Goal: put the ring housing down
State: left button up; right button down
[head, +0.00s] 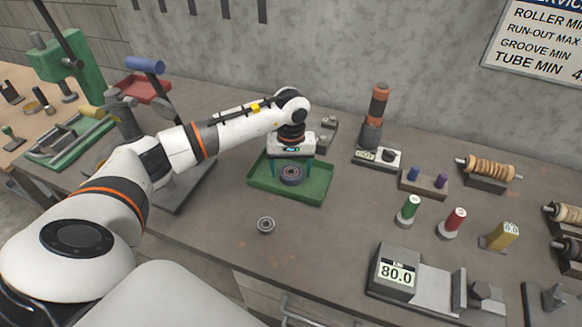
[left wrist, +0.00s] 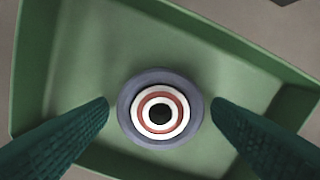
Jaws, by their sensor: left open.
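The ring housing (head: 291,179) is a thick grey-purple ring. It sits in the green tray (head: 317,190) on the bench. In the left wrist view the ring housing (left wrist: 131,110) has pale, reddish and dark circles at its centre, and it lies on the bare floor of the tray (left wrist: 85,55). My left gripper (head: 292,172) points down over the tray. In the left wrist view its two fingers (left wrist: 160,104) are apart, one on each side of the ring, with a narrow gap on both sides. My right gripper is not in view.
A small metal bearing (head: 266,225) lies on the bench in front of the tray. A display gauge reading 80.0 (head: 396,272) stands at front right. Red and green plugs (head: 455,222) and wire spools (head: 490,170) stand to the right. Bare bench lies between tray and gauge.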

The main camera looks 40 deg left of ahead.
pick_arm(q)
notch_tip(320, 180, up, 12)
jog(key=b, duration=0.2)
jog(key=shift+b, duration=0.4)
jog(key=shift+r, duration=0.1)
